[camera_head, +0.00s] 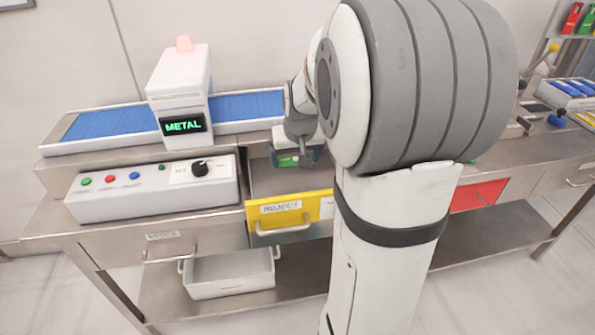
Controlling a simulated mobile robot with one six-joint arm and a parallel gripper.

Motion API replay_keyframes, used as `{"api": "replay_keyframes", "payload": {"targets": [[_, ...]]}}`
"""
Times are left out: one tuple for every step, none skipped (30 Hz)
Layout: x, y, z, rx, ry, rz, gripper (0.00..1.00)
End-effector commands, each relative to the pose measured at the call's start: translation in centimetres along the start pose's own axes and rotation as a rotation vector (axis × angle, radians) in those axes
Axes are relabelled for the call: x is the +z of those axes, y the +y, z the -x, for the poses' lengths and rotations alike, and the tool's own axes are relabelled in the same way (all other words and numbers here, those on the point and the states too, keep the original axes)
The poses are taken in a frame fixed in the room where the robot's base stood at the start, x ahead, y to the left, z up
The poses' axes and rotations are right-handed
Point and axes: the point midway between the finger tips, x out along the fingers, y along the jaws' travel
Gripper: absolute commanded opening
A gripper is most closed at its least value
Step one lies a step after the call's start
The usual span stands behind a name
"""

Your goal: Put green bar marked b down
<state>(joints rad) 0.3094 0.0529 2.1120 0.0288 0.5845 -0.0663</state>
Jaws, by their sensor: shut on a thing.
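A small green bar (286,161) is in my gripper (297,156). The jaws are shut on it and partly cover it. Any letter on the bar is too small to read. My gripper points down over the open drawer with the yellow front (289,212), which is labelled REJECT. The bar is above or inside the drawer's opening; I cannot tell whether it touches the drawer floor. My arm hides the right part of the drawer.
A metal detector (180,85) reading METAL, with a red light on top, spans a blue conveyor (110,122). A control box (150,190) stands left of the drawer. A white bin (230,277) is below. A red drawer front (478,195) is at right.

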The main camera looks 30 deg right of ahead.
Motion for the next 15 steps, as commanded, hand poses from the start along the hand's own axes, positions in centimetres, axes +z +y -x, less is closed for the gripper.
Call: {"api": "replay_keyframes", "payload": {"targets": [[0.4,0.1,-0.8,0.001,-0.004,-0.003,0.57],[0.5,0.2,-1.1,0.002,-0.003,-0.004,0.57],[0.6,0.3,-1.3,0.002,-0.002,-0.005,0.57],[0.7,0.3,-1.5,0.002,-0.002,-0.006,0.57],[0.8,0.4,-1.8,0.003,-0.002,-0.007,0.57],[0.9,0.4,-2.2,0.003,-0.001,-0.008,0.57],[1.1,0.4,-2.6,0.003,-0.003,-0.008,0.57],[1.4,0.5,-3.1,0.003,-0.004,-0.009,0.57],[1.6,0.5,-3.6,0.003,-0.004,-0.009,0.57],[1.7,0.5,-4.0,0.004,-0.004,-0.01,0.57],[1.8,0.5,-4.3,0.004,-0.002,-0.01,0.57],[2.0,0.5,-4.7,0.004,-0.003,-0.01,0.57],[2.1,0.5,-4.9,0.004,-0.002,-0.01,0.57],[2.1,0.5,-5.0,0.004,-0.001,-0.01,0.57],[2.1,0.5,-5.0,0.004,0.0,-0.011,0.57]]}}
